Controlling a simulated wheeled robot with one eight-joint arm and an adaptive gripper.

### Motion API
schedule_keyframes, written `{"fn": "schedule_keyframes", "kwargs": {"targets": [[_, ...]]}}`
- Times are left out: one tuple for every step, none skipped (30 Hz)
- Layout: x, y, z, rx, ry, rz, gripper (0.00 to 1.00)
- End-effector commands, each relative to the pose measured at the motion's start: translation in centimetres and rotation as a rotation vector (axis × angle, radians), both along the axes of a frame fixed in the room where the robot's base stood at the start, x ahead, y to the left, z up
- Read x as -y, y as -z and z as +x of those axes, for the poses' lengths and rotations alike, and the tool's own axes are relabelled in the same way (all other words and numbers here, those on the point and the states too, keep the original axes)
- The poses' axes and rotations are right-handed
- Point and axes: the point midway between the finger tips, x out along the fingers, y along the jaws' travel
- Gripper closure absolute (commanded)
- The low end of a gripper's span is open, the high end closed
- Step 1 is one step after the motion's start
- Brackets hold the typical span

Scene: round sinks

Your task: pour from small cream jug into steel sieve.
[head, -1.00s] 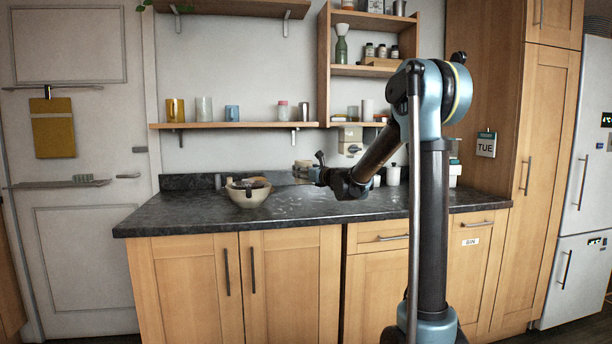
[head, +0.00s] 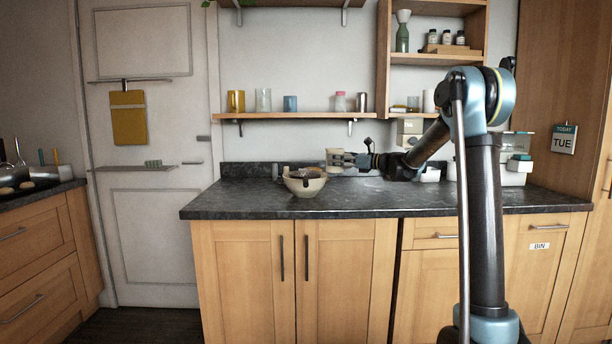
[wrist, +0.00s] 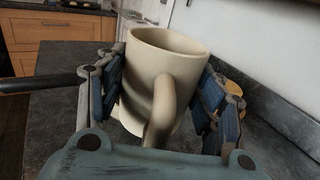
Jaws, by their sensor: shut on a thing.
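The small cream jug (head: 335,157) is upright between the fingers of my gripper (head: 350,159), above the worktop. In the wrist view the jug (wrist: 160,70) fills the middle, its handle toward the camera. The blue-padded fingers of my gripper (wrist: 163,88) are shut on its two sides. I cannot see what is inside the jug. The steel sieve (head: 304,174) shows as a dark, small shape at the mouth of a cream bowl (head: 304,188). The jug is up and to the right of the bowl, apart from it. The sieve is not seen in the wrist view.
The dark worktop (head: 240,203) has free room left of the bowl. A wall shelf (head: 290,115) with several cups runs above. White containers (head: 500,173) stand at the back right. A yellowish thing (wrist: 233,90) shows beyond the right finger.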

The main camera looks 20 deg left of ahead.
Motion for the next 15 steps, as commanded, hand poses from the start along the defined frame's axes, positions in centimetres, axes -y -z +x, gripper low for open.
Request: {"fn": "schedule_keyframes", "kwargs": {"targets": [[-0.13, -0.05, -0.11, 0.0, -0.025, 0.0, 0.67], [-0.22, -0.06, -0.23, 0.0, -0.04, 0.0, 0.67], [-0.3, -0.07, -0.35, 0.0, -0.057, 0.0, 0.67], [-0.35, -0.08, -0.45, 0.0, -0.068, 0.0, 0.67], [-0.39, -0.08, -0.52, 0.0, -0.077, 0.0, 0.67], [-0.43, -0.09, -0.61, 0.0, -0.086, 0.0, 0.67], [-0.45, -0.09, -0.68, 0.0, -0.092, 0.0, 0.67], [-0.47, -0.1, -0.73, 0.0, -0.097, 0.0, 0.67], [-0.49, -0.1, -0.78, 0.0, -0.101, 0.0, 0.67], [-0.49, -0.1, -0.79, 0.0, -0.103, 0.0, 0.67], [-0.49, -0.1, -0.8, 0.0, -0.103, 0.0, 0.67], [-0.49, -0.1, -0.81, 0.0, -0.104, 0.0, 0.67], [-0.49, -0.1, -0.81, 0.0, -0.104, 0.0, 0.67], [-0.49, -0.1, -0.81, 0.0, -0.103, 0.0, 0.67], [-0.49, -0.1, -0.81, 0.0, -0.103, 0.0, 0.67]]}}
